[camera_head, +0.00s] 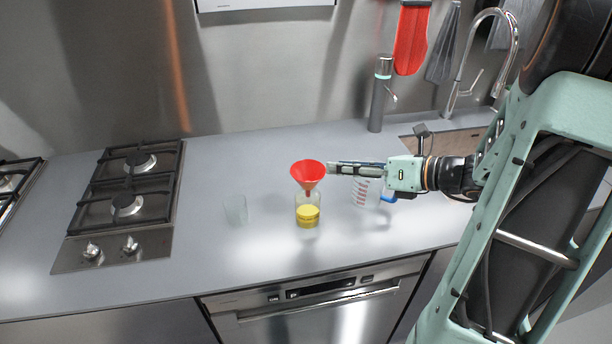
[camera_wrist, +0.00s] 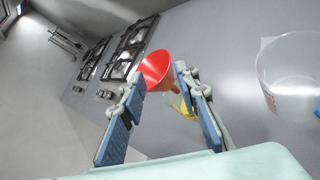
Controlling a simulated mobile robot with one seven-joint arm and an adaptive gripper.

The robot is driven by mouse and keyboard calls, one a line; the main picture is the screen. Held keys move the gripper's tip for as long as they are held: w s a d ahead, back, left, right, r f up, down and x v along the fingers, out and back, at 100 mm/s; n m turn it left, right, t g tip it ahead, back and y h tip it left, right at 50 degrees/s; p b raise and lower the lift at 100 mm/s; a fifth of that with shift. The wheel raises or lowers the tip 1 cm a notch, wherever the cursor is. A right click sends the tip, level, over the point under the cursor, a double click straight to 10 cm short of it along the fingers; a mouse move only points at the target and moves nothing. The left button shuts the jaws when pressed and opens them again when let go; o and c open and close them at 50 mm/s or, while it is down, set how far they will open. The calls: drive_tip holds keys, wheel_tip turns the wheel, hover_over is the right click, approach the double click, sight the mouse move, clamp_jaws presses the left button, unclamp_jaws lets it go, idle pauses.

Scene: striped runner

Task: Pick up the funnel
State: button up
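A red funnel (camera_head: 307,174) stands with its wide mouth up and its stem down in a clear glass (camera_head: 308,214) holding something yellow. In the wrist view the funnel (camera_wrist: 157,69) shows ahead, between and beyond the fingertips, with a bit of yellow (camera_wrist: 178,104) below it. My gripper (camera_head: 331,168) reaches in from the right, with its fingertips close to the right of the funnel's rim. In the wrist view my gripper (camera_wrist: 158,88) has its two blue-padded fingers spread apart with nothing held between them. Whether a fingertip touches the rim cannot be told.
A measuring jug (camera_head: 366,190) with red marks and a blue handle stands below my gripper; it also shows in the wrist view (camera_wrist: 290,72). An empty glass (camera_head: 236,210) stands left of the funnel. A gas hob (camera_head: 122,205) is at left. The front counter is clear.

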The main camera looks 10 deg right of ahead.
sight(308, 165)
drive_tip(key=x, duration=0.8)
drive_tip(key=shift+w+d+f+p, duration=0.2)
drive_tip(key=shift+w+d+p, duration=0.05)
drive_tip(key=shift+p, duration=0.1)
clamp_jaws()
